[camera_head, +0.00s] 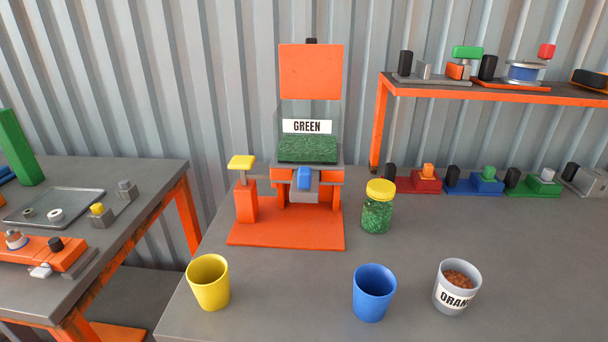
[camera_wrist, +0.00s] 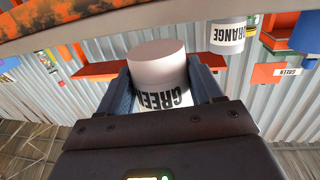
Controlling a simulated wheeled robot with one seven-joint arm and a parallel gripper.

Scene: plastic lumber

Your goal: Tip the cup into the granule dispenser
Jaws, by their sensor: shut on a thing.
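My gripper (camera_wrist: 165,95) shows only in the wrist view. Its blue-grey fingers are shut around a white cup (camera_wrist: 157,62) whose GREEN label appears upside down in the picture. The cup's smooth round end faces the top of the picture; its contents cannot be seen. The head view shows neither my gripper nor this cup. There the granule dispenser (camera_head: 287,230) stands on an orange base at the table's back. Its clear hopper carries a GREEN sign (camera_head: 307,126) and holds green granules (camera_head: 308,150). An orange panel (camera_head: 310,72) stands above it.
A yellow-lidded jar of green granules (camera_head: 377,212) stands right of the dispenser. A yellow cup (camera_head: 209,282), a blue cup (camera_head: 374,292) and an ORANGE-labelled cup of orange granules (camera_head: 456,292) stand in front. An orange-edged shelf (camera_head: 490,91) is at back right. The right foreground is clear.

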